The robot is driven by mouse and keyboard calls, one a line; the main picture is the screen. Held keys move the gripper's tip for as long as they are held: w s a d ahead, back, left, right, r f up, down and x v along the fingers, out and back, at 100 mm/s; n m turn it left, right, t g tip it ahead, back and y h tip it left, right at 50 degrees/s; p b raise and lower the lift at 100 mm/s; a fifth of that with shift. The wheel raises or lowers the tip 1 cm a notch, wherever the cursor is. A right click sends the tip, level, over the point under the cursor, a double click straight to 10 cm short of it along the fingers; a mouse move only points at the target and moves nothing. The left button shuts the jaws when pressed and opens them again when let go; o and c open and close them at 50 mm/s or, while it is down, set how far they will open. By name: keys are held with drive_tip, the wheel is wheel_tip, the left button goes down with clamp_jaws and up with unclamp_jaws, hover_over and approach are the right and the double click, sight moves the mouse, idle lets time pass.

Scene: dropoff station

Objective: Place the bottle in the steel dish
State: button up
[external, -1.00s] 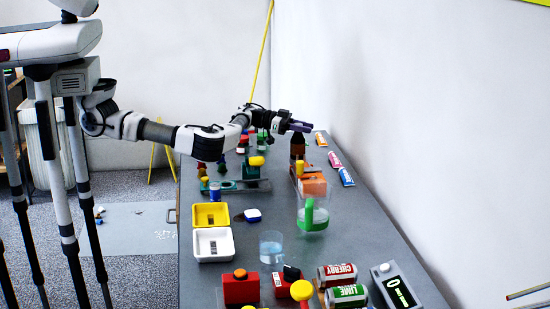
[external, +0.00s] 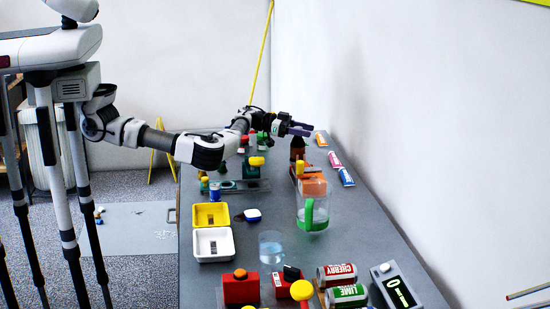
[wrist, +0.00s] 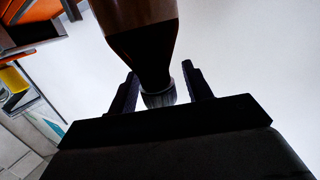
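A brown bottle (external: 297,149) stands toward the far end of the counter in the external view. My gripper (external: 301,129) is just above it or at its top there. In the wrist view the brown bottle (wrist: 146,45) hangs down from the top of the picture, its dark ribbed cap between the two fingertips of my gripper (wrist: 160,88). I cannot pick out the steel dish with certainty.
A yellow tray (external: 201,215), a white tray (external: 212,257), a green-handled pitcher (external: 318,224) and a glass of water (external: 271,247) stand nearer on the counter. Cans (external: 346,295) and a digital display box (external: 397,287) are at the front. The wall borders the right side.

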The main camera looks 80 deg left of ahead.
drive_tip(key=shift+r, duration=0.15)
drive_tip(key=shift+r+p, duration=0.6)
drive_tip(key=shift+p, duration=0.35)
drive_tip(key=f+b+v, duration=0.1)
drive_tip(key=b+v, duration=0.2)
drive_tip(key=v, duration=0.4)
drive_tip(key=shift+s+r, duration=0.2)
drive_tip(key=shift+r, duration=0.1)
drive_tip(key=shift+a, duration=0.1)
